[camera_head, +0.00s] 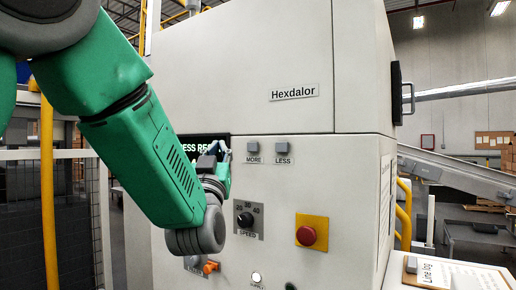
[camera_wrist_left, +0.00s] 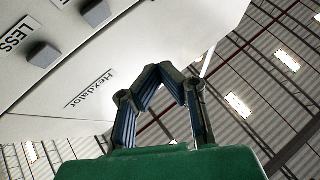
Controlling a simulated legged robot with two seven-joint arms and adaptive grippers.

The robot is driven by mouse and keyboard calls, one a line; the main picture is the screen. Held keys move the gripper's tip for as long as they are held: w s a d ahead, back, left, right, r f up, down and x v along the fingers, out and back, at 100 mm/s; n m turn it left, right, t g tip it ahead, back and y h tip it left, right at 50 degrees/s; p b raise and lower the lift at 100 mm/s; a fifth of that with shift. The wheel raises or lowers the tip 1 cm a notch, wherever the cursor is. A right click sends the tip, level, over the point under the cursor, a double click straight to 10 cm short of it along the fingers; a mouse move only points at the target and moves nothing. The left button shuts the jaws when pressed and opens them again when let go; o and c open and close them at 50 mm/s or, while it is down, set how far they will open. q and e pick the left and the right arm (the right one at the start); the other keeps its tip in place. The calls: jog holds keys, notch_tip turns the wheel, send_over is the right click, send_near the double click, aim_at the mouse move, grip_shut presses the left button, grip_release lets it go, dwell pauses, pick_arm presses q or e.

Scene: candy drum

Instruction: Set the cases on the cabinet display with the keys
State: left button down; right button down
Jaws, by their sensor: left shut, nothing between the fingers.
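The cabinet (camera_head: 300,190) has a dark display (camera_head: 218,139) with pale lettering, mostly hidden behind my left arm and gripper; the number of cases cannot be read. The grey MORE key (camera_head: 253,148) and LESS key (camera_head: 283,148) sit side by side right of the display. My left gripper (camera_head: 224,152) is in front of the display's right end, left of the MORE key. In the left wrist view its fingers (camera_wrist_left: 160,72) meet at the tips, shut and empty. The LESS key (camera_wrist_left: 42,54) and a second key (camera_wrist_left: 96,12) show there too. My right gripper is out of view.
Below the keys are a speed knob (camera_head: 245,220), a red stop button (camera_head: 307,236) on a yellow plate and an orange switch (camera_head: 210,267). A line log board (camera_head: 427,271) lies at lower right. A conveyor (camera_head: 460,172) stands behind.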

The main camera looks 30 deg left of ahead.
aim_at(253, 147)
pick_arm(q)
jog(key=shift+w+d+p, duration=0.25)
jog(key=shift+w+p, duration=0.05)
jog(key=shift+w, duration=1.15)
jog(key=shift+w+d+p, duration=0.25)
jog(key=shift+w, duration=1.25)
jog(key=shift+w+d+p, duration=0.25)
jog(key=shift+w+p, duration=0.05)
jog(key=shift+w, duration=1.15)
jog(key=shift+a, duration=0.2)
jog(key=shift+w+d+r, duration=0.1)
jog(key=shift+w, duration=0.25)
